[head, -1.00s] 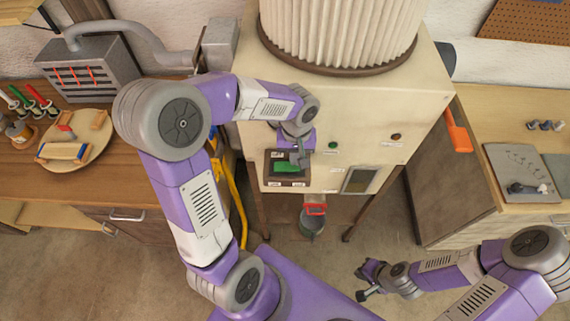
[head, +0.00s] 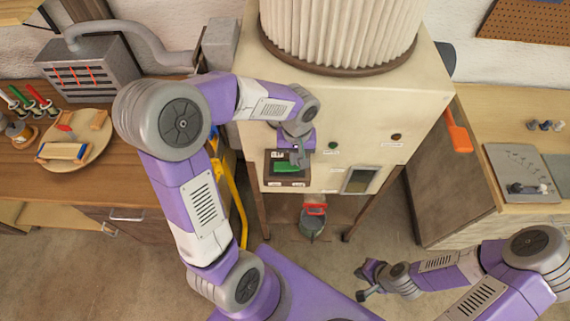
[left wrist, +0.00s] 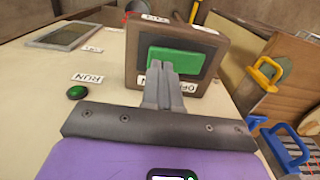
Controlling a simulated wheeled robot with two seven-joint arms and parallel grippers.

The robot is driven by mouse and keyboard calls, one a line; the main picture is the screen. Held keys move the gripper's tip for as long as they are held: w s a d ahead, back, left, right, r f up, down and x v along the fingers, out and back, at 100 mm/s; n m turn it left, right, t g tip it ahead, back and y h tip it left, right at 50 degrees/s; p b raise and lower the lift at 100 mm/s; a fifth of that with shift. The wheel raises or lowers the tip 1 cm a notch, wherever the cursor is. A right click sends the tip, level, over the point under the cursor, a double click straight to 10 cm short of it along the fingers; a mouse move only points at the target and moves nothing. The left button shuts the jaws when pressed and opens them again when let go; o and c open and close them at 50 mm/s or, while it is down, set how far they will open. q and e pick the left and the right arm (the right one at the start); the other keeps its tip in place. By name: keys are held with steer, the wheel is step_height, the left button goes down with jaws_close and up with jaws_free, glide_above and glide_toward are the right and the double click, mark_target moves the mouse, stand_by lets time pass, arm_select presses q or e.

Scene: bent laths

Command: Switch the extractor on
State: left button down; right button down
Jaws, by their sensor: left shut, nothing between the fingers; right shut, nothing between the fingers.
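The extractor (head: 360,110) is a cream cabinet with a pleated filter on top. On its front is a brown switch box with a green rocker (head: 284,168), also in the left wrist view (left wrist: 180,59). Labels are beside the rocker; one reads OFF. My left gripper (head: 301,162) is shut and empty, its fingertips at the green rocker and partly covering it in the left wrist view (left wrist: 165,70). I cannot tell which way the rocker is tipped. A green lamp labelled RUN (left wrist: 76,92) is beside the box. My right gripper (head: 362,283) is shut and empty, low and well away.
A second, dark lamp (head: 396,137) and a small window (head: 358,181) are on the cabinet front. Benches stand left (head: 125,165) and right (head: 480,205).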

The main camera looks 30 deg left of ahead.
arm_select(q)
steer(key=shift+f+b, duration=0.95)
steer(key=shift+f, duration=0.1)
stand_by(0.4)
steer(key=shift+r+p, duration=2.65)
steer(key=shift+r, duration=0.95)
